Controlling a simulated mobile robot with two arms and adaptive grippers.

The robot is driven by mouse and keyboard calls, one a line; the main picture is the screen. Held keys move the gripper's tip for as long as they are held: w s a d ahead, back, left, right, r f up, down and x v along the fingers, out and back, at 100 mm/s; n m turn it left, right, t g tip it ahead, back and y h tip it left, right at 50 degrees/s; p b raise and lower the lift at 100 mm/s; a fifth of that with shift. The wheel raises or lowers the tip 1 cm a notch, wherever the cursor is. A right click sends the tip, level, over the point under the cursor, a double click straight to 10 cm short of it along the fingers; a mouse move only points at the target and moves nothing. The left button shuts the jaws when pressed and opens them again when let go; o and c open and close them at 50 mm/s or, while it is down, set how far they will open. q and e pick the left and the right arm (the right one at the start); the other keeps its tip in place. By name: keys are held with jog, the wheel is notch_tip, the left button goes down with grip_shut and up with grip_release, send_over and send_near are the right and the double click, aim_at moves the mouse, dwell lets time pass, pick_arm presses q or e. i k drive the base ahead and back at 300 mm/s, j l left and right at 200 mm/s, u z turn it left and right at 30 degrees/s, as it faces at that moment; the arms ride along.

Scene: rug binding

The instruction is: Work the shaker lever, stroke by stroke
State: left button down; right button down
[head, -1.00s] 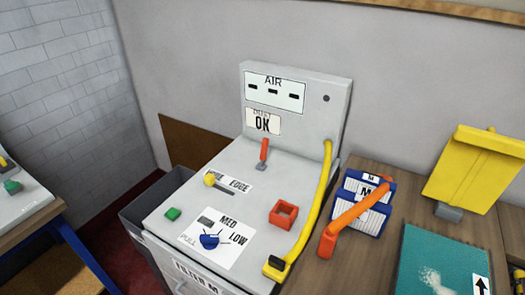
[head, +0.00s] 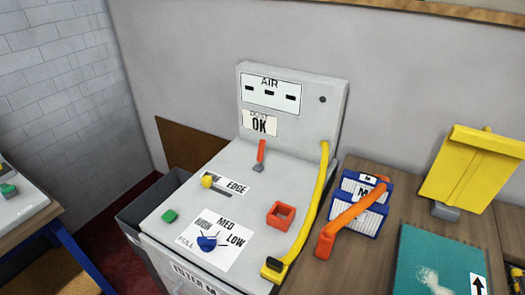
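A red lever (head: 261,151) stands up from the top of a grey machine (head: 190,187), tilted slightly, on a small grey pivot. No label reading "shaker" can be made out, so I cannot tell for sure that this is the shaker lever. A yellow knob (head: 207,181) sits at a slot by an "EDGE" label, and a blue knob (head: 206,243) sits on a "MED / LOW" plate. A green button (head: 169,216) and a red square frame (head: 281,215) are also on the top. Neither of my grippers is in view.
A yellow hose (head: 317,200) runs down the machine's right side. On the wooden table (head: 345,275) are a blue filter-like block, an orange hose (head: 350,219), a yellow panel (head: 471,166) and a teal mat (head: 432,250). A dark bin (head: 150,200) stands at left.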

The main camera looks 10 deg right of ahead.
aim_at(261, 143)
jog(key=z, duration=0.45)
jog(key=j+z, duration=0.15)
jog(key=z, duration=0.3)
jog(key=j+z, duration=0.1)
jog(key=z, duration=0.35)
jog(key=k+j+z, duration=0.1)
jog(key=j+z, duration=0.15)
jog(key=j, duration=0.2)
jog(key=k+j+z, duration=0.2)
jog(key=j, duration=0.3)
jog(key=k+j+z, duration=0.1)
jog(key=j+z, duration=0.15)
jog(key=j, duration=0.2)
jog(key=k+j+z, duration=0.2)
jog(key=j, duration=0.2)
jog(key=k+j+z, duration=0.25)
jog(key=k+j, duration=0.1)
jog(key=j, duration=0.2)
jog(key=k+j, duration=0.15)
jog(key=j, duration=0.1)
